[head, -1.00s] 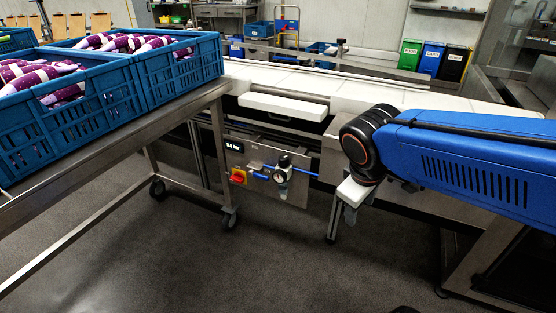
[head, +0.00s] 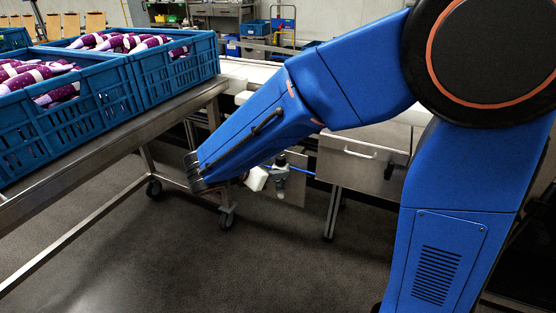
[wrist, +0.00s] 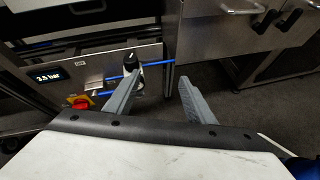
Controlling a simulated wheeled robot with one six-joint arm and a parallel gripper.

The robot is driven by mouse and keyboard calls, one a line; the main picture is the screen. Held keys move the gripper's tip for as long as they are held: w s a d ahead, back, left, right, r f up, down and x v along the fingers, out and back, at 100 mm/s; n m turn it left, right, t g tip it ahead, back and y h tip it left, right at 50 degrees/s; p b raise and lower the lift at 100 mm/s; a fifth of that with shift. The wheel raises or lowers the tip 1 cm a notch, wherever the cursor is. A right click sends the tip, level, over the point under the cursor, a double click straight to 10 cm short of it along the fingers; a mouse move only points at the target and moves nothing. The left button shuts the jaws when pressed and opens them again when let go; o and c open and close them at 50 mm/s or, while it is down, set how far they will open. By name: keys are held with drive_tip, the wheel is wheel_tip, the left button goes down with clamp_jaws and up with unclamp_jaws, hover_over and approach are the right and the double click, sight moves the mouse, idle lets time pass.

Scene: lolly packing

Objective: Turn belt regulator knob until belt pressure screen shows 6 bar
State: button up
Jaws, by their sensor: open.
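The belt regulator knob (wrist: 131,58) is black with a white mark and sits on top of the regulator on the steel panel. It shows in the wrist view, left of centre. The belt pressure screen (wrist: 48,77) is on the same panel to the left and seems to read 3.5 bar; the small digits are hard to be sure of. My gripper (wrist: 158,76) is open and empty. Its left finger overlaps the regulator's lower part in the picture; the knob is outside the gap, up and left. In the head view my arm hides the screen.
A red and yellow switch (wrist: 80,102) is below the screen. Blue hoses run from the regulator. Handled steel cabinet doors (wrist: 240,20) stand to the right. In the head view, blue crates (head: 150,75) of purple-wrapped lollies stand on a wheeled steel table (head: 110,135) at left.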

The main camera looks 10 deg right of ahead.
sight(278, 158)
drive_tip(key=w+a+n+t, duration=0.2)
drive_tip(key=a+n, duration=0.1)
drive_tip(key=a, duration=0.3)
drive_tip(key=x, duration=1.7)
drive_tip(key=shift+w+f, duration=0.2)
drive_tip(key=shift+f, duration=0.35)
drive_tip(key=c, duration=1)
